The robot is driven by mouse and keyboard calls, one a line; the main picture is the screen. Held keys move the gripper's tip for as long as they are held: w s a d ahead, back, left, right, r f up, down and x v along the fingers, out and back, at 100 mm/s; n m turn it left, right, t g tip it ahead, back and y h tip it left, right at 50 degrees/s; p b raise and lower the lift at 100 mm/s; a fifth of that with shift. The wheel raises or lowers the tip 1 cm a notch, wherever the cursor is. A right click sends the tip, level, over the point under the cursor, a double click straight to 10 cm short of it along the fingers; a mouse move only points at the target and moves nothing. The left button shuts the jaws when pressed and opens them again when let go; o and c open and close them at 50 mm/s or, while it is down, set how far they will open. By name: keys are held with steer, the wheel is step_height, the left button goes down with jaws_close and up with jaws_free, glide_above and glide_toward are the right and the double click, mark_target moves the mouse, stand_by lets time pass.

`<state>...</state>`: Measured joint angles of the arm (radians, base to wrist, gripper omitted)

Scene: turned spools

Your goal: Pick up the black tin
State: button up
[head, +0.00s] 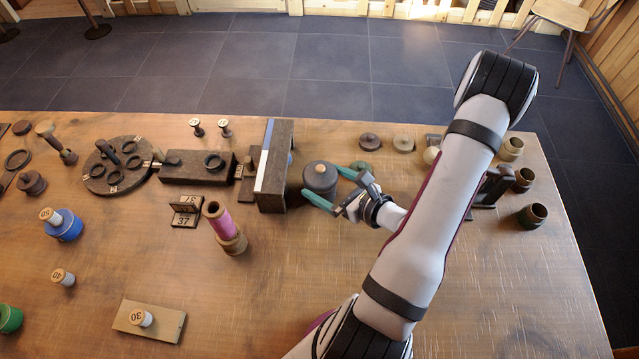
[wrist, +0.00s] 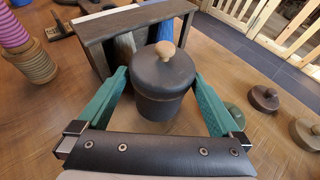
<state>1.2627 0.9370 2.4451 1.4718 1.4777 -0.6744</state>
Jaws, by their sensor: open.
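The black tin (head: 319,184) is a dark, round, lidded pot with a small wooden knob on top. It stands upright on the table, right of a dark wooden box-like stand. In the wrist view the tin (wrist: 162,88) sits in the middle, between the two teal fingers. My gripper (head: 326,186) is open, with one finger on each side of the tin. In the wrist view my gripper (wrist: 162,92) shows a gap between each finger and the tin.
The dark stand (head: 272,170) is close behind the tin in the wrist view. Small lidded discs (wrist: 264,98) lie to the right there. A pink spool (head: 219,219) stands to the left. Small dark cups (head: 532,215) stand near the right edge. The front middle of the table is clear.

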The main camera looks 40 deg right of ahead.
steer(key=x, duration=0.3)
steer(key=f+x, duration=0.1)
steer(key=x, duration=0.2)
steer(key=shift+s+d, duration=0.1)
steer(key=shift+s, duration=0.05)
steer(key=shift+r, duration=0.1)
steer(key=c, duration=1.2)
steer(key=shift+o, duration=0.2)
